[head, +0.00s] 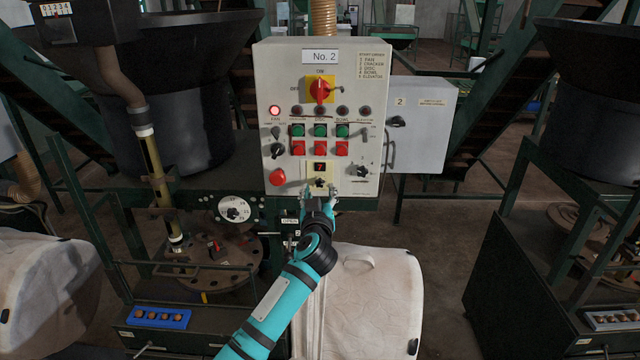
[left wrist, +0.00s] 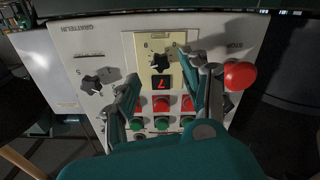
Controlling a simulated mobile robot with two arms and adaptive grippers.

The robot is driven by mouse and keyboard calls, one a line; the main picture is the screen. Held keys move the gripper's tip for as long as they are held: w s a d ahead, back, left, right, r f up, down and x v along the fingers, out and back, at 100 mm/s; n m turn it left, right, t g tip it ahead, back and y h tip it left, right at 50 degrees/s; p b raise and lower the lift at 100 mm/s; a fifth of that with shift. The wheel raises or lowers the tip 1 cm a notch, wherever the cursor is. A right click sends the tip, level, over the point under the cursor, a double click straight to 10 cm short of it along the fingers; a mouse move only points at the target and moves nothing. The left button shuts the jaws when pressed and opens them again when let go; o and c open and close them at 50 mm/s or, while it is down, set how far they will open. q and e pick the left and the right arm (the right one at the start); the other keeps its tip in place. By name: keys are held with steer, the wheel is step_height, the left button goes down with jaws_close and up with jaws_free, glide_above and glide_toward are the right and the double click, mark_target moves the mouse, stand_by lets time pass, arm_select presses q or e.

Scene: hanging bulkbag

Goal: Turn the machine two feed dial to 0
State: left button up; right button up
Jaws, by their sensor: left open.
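The No. 2 machine panel (head: 261,95) stands upright ahead of me. Low on it, a yellowish plate (left wrist: 139,44) carries a black star-shaped dial (head: 319,183) and a red digital display (head: 320,167) reading 7. In the left wrist view, the dial (left wrist: 160,60) and display (left wrist: 162,83) appear upside down. My left gripper (head: 319,193) is open in front of the panel's lower edge. Its fingers (left wrist: 166,72) spread to either side of the plate in the left wrist view. I cannot tell whether they touch the panel. My right gripper is out of view.
A red mushroom stop button (head: 277,177), another star knob (head: 358,170) and several red and green buttons sit close around. A grey box (head: 425,115) adjoins the panel's right side. A white bulk bag (head: 375,300) stands below, beside my arm.

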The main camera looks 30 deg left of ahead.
mark_target(320, 184)
arm_select(q)
steer(key=shift+x, duration=1.25)
steer(key=shift+w+a, duration=0.2)
steer(key=shift+w, duration=0.15)
steer(key=c, duration=0.9)
jaws_close()
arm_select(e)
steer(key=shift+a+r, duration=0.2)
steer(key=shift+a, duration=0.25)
